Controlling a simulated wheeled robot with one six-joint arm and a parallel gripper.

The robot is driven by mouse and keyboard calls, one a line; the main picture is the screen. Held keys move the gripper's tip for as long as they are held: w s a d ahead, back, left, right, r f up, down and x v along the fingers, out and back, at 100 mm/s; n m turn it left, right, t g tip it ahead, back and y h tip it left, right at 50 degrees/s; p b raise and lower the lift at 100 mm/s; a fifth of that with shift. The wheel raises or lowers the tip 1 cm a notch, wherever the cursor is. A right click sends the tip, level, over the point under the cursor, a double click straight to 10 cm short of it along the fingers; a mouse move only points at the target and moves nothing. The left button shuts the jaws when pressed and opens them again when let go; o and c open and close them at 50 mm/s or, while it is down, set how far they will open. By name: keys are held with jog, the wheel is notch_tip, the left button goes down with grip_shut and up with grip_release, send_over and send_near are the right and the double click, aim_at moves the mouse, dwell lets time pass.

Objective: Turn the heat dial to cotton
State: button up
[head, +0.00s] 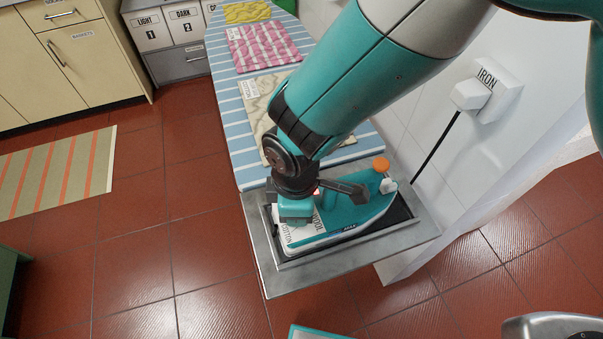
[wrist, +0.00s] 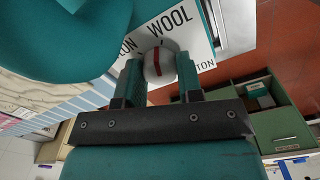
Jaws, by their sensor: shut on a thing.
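The teal and white iron (head: 352,218) sits in a grey metal tray (head: 345,270) at the end of the ironing board. My gripper (head: 296,218) is down at its left end, over the white dial plate (wrist: 205,55). In the wrist view, my gripper (wrist: 158,62) is shut on the round pale heat dial (wrist: 157,68), one finger on each side. The dial's red line runs nearly upright in the picture, its upper end towards the WOOL label (wrist: 172,22). The partly hidden COTTON label (wrist: 203,66) is to the right. In the head view the gripper hides the dial.
An orange knob (head: 381,164) stands up at the iron's right end. Folded cloths, such as the pink one (head: 262,46), lie on the striped ironing board (head: 228,110). Open red tile floor lies left.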

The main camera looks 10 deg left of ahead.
jog(key=shift+m, duration=2.3)
jog(key=o, duration=0.9)
jog(key=shift+r+b, duration=0.15)
jog(key=shift+b, duration=0.15)
notch_tip(320, 180, up, 17)
jog(key=shift+r+b, duration=0.1)
jog(key=shift+b, duration=0.95)
